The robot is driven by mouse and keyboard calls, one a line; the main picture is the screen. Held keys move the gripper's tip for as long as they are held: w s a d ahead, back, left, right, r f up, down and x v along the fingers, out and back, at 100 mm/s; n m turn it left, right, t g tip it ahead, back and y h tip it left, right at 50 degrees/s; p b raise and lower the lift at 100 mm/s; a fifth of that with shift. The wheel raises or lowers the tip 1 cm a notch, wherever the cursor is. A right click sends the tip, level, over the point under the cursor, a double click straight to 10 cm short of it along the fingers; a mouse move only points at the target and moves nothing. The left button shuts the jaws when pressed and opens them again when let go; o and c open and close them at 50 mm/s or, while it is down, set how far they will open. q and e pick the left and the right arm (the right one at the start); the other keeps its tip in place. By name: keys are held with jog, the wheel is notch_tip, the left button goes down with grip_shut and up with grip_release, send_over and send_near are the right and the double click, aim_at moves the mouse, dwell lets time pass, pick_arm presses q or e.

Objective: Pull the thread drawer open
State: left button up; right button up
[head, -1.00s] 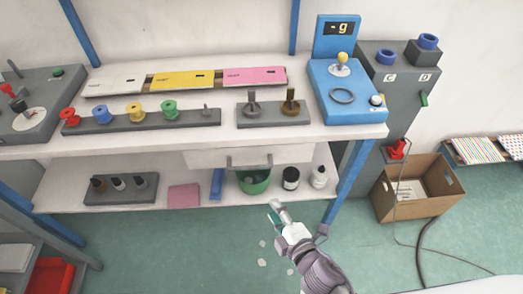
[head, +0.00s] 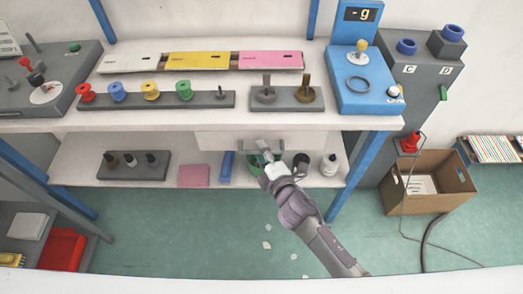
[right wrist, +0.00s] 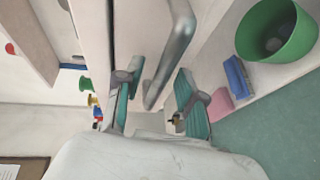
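The thread drawer (head: 222,141) is a white front under the tabletop, closed as far as I can see. Its grey bar handle (head: 262,144) is partly covered by my right gripper (head: 266,155). In the right wrist view the handle (right wrist: 176,45) runs out from the white drawer front, and its near end lies between the two teal-padded fingers of my right gripper (right wrist: 160,85). The fingers are apart, with visible gaps to the bar. My left gripper is not in view.
The tabletop above holds a rack of thread spools (head: 160,101), a spindle block (head: 287,101) and a blue scale (head: 368,95). The shelf below holds a green bucket (right wrist: 277,30), bottles and a pink block (head: 194,176). A cardboard box (head: 430,203) stands right; the floor in front is largely clear.

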jog(key=shift+w+a+f, duration=0.1)
jog(key=shift+w, duration=0.25)
grip_shut()
